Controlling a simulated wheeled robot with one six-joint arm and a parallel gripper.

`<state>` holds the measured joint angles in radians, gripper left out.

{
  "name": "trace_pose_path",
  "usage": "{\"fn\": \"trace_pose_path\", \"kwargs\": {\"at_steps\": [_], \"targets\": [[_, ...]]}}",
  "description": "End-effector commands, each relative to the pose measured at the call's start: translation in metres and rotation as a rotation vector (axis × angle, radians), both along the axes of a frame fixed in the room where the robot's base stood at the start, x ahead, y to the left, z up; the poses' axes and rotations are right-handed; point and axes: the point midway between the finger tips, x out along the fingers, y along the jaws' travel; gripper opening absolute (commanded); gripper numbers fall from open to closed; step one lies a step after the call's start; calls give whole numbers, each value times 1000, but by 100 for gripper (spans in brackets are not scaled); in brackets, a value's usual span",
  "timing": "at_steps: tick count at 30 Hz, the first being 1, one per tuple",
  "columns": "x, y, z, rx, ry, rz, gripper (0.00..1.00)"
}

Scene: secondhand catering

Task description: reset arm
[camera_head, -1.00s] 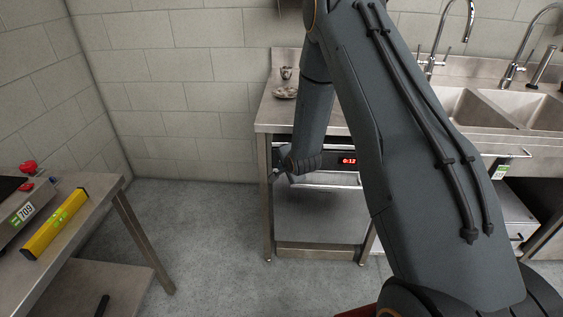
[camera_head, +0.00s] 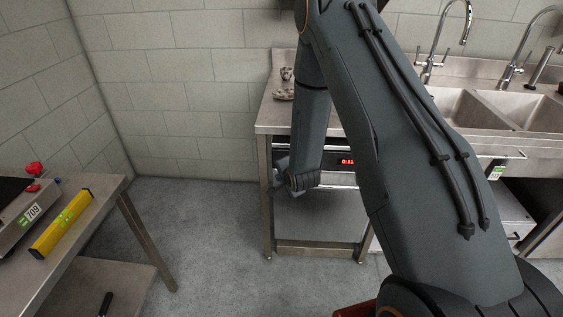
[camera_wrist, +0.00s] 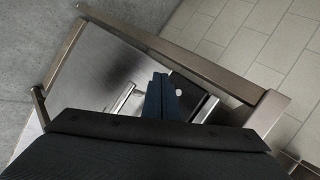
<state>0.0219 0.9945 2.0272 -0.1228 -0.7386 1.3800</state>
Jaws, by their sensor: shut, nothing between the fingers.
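My gripper (camera_wrist: 160,97) shows in the wrist view with its two dark fingers together and nothing between them. In the head view my arm hangs in front of the steel table (camera_head: 268,200), and the gripper end is at about the height of the oven's display, mostly hidden by my own wrist. The oven (camera_head: 346,161) with a red lit display sits under the tabletop, partly behind my arm. I cannot tell how far the gripper is from the oven front.
A double sink (camera_head: 470,108) with taps is at the right. At the left a table (camera_head: 98,212) bears a yellow level (camera_head: 62,222). The floor (camera_head: 205,235) between is clear.

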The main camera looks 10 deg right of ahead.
Motion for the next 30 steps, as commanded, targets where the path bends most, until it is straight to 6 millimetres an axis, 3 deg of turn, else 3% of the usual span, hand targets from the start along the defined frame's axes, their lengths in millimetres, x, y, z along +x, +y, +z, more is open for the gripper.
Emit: {"fn": "trace_pose_path", "kwargs": {"at_steps": [11,17,23,30], "targets": [[0,0,1,-2,1,2,0],[-12,-3,27,-99,55,72,0],[-58,-7,79,-300,197,262,0],[-140,-9,136,-491,374,544,0]]}}
